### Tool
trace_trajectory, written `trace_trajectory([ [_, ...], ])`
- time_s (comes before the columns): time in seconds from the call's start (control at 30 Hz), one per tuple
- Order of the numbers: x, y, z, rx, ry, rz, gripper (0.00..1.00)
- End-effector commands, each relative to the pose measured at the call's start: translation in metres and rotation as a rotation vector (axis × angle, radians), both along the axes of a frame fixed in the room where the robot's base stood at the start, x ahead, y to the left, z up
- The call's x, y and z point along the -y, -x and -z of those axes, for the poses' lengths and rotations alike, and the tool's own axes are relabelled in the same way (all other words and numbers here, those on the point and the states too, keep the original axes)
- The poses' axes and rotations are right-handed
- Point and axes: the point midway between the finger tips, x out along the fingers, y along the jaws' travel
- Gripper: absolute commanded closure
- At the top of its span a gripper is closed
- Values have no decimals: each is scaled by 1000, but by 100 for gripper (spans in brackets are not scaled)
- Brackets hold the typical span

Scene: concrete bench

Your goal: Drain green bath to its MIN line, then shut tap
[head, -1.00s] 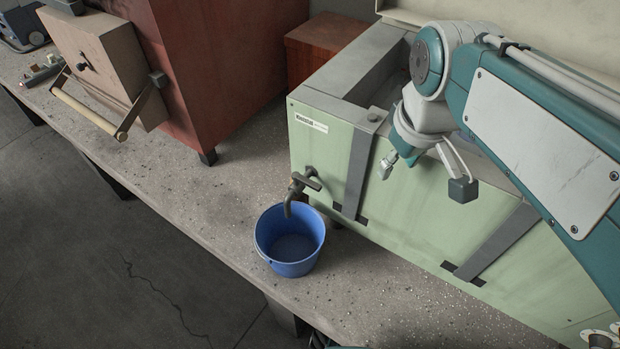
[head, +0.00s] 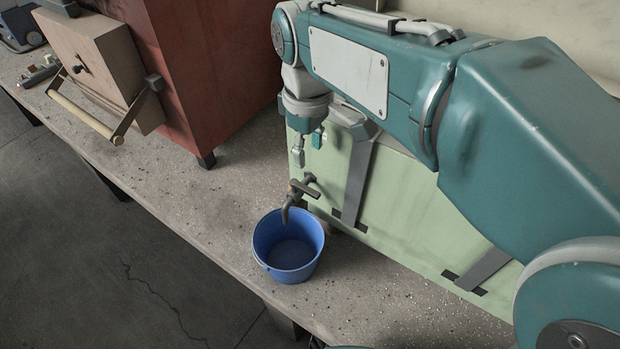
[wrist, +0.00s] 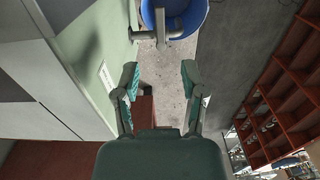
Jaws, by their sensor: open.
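The green bath (head: 400,195) stands on the bench, its top mostly hidden behind my arm. Its tap (head: 296,193) sticks out of the near left end, with a handle (head: 306,186) on top and a downturned spout. The blue bucket (head: 288,262) stands upright under the spout; I see no stream falling into it. My gripper (head: 309,150) is open and empty, above the tap and apart from it. In the wrist view its two fingers (wrist: 160,80) are spread, with the tap (wrist: 160,32) and the bucket (wrist: 186,12) beyond them. No MIN line is visible.
A red cabinet (head: 215,70) with a beige door and wooden bar handle (head: 85,108) stands on the bench to the left. The bench edge drops to the dark floor (head: 90,260). Bare bench (head: 195,195) lies left of the bucket. Shelving (wrist: 285,100) shows in the wrist view.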

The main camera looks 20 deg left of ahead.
Motion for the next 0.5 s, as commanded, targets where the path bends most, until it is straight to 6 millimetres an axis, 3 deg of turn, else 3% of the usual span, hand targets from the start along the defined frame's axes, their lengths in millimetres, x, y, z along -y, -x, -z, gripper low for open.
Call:
trace_trajectory([
  [0.5, 0, 0, 88, 1, 1, 3, 46],
])
